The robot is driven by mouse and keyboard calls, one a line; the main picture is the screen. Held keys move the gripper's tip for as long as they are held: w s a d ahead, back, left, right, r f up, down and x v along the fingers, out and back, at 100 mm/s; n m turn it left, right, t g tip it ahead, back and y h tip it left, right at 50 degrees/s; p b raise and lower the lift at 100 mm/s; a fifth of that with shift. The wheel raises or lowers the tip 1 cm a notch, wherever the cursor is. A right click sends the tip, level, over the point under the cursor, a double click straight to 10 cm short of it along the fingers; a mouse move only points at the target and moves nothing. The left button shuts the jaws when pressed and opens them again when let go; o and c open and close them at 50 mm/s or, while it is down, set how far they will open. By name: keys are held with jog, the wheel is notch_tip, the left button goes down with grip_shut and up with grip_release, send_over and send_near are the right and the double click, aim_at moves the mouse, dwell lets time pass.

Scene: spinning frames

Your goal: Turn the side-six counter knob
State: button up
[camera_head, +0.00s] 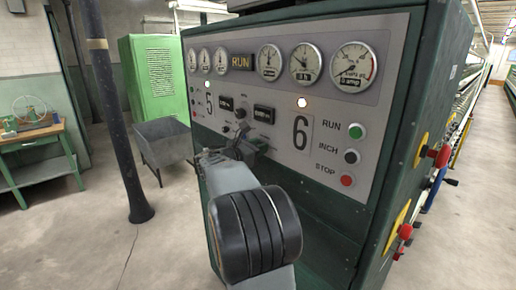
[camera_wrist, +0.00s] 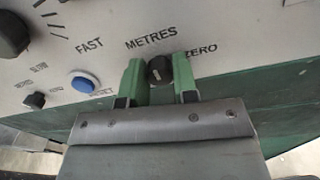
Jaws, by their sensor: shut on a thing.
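The counter knob (camera_wrist: 160,70) is small, round and black with a pale pointer line, set between the words METRES and ZERO. My gripper (camera_wrist: 159,80) has a green finger on each side of the knob and is shut on it. The pointer line runs roughly up and down in the wrist view. In the head view my gripper (camera_head: 240,146) is at the lower middle of the grey panel (camera_head: 325,105). There my own arm hides the knob. The side-six counter (camera_head: 264,114) is a black window left of the big 6.
A blue button (camera_wrist: 84,83), a small black knob (camera_wrist: 36,100) and a large black dial (camera_wrist: 12,33) lie left of my gripper. Green, black and red buttons (camera_head: 347,180) sit right of the 6. A dark post (camera_head: 110,110) and grey bin (camera_head: 163,140) stand to the left.

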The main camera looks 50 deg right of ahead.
jog(key=shift+f+b, duration=0.1)
jog(key=shift+b, duration=0.2)
jog(key=shift+m+g+b, duration=0.4)
jog(key=shift+m+b, duration=8.6)
jog(key=shift+b, duration=0.5)
jog(key=o, duration=0.9)
